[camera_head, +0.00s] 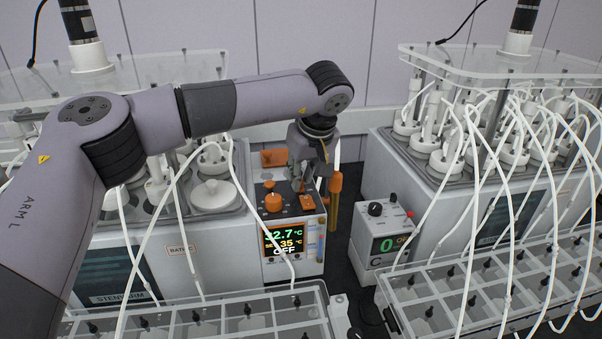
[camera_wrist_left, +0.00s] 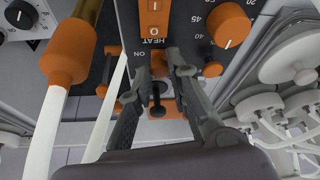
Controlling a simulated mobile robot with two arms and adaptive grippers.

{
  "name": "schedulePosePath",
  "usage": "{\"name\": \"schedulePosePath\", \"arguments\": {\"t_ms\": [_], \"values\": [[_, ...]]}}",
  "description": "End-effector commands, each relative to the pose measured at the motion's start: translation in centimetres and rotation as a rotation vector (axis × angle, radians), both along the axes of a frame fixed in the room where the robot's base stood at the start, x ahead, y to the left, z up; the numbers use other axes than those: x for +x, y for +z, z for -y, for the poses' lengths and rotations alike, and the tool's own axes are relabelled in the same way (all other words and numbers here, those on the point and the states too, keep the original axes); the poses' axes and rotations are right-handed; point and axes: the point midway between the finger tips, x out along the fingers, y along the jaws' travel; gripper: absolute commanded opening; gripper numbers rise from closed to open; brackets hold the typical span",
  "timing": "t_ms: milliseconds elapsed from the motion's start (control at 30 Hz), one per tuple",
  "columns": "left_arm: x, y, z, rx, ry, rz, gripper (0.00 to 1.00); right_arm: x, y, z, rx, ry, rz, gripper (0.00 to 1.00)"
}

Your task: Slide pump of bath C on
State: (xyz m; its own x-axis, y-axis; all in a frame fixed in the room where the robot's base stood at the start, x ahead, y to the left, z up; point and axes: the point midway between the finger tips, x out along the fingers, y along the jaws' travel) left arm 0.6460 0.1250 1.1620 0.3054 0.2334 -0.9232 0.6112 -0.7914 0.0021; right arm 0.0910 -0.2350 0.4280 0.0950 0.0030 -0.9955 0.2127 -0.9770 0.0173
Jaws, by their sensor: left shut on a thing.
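The control unit of the left bath (camera_head: 297,280) stands mid-picture. Its display (camera_head: 283,242) reads 22.7 °C, 35 °C and OFF. An orange label on the bath (camera_head: 181,250) begins with BAT; its last letter is hard to read. My left gripper (camera_head: 305,184) reaches down onto the top panel of this unit. The gripper is shut on the lever. The exact lever position is partly hidden by the fingers.
An orange HEAT rocker (camera_wrist_left: 154,20) and an orange dial (camera_wrist_left: 229,25) sit close to the fingers. An orange-capped tube (camera_head: 335,183) stands just right of the gripper. A box marked C (camera_head: 385,246) stands further right. White hoses hang around both baths.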

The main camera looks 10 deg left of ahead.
Motion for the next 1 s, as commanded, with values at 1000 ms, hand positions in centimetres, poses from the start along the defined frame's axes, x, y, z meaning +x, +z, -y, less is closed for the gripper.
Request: {"name": "schedulePosePath", "arguments": {"t_ms": [1000], "values": [[-0.6, 1.6, 0.5, -0.001, -0.001, -0.003, 0.38, -0.4, 0.0, 0.1, -0.001, 0.001, -0.005, 0.41]]}}
